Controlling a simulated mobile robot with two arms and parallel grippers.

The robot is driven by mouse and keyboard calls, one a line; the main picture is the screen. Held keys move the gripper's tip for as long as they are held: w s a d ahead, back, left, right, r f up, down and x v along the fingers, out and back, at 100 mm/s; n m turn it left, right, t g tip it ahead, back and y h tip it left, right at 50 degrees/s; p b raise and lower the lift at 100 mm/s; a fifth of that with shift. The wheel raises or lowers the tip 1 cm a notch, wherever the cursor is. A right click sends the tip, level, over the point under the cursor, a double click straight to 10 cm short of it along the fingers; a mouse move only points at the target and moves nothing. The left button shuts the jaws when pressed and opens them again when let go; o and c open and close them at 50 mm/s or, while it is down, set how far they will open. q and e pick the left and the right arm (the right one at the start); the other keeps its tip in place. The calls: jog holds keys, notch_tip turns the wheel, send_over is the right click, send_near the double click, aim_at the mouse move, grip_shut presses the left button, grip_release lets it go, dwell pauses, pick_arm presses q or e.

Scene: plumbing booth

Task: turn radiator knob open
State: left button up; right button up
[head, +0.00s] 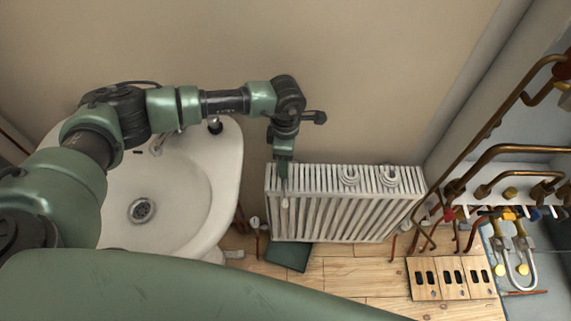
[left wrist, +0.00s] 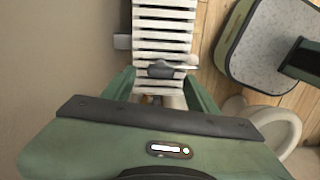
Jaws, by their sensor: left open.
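The white ribbed radiator (head: 345,215) stands against the wall right of the sink; its top also shows in the left wrist view (left wrist: 165,22). A small fitting with a grey body and a pale end, which looks like the radiator knob (head: 285,203), is at the radiator's left end. It shows in the left wrist view (left wrist: 163,70) lying crosswise over the fins. My left gripper (head: 284,180) is over that end, pointing down. In the left wrist view its fingers (left wrist: 160,80) are apart, on either side of the knob; contact cannot be told. My right gripper is not in view.
The white sink (head: 205,175) is left of the radiator, below my left arm; part shows in the left wrist view (left wrist: 275,125). Copper pipes (head: 510,150) and a wooden block with slots (head: 450,278) are at the right. Some wooden floor (head: 350,275) is clear before the radiator.

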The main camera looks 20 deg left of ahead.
pick_arm(q)
jog(key=shift+r, duration=2.35)
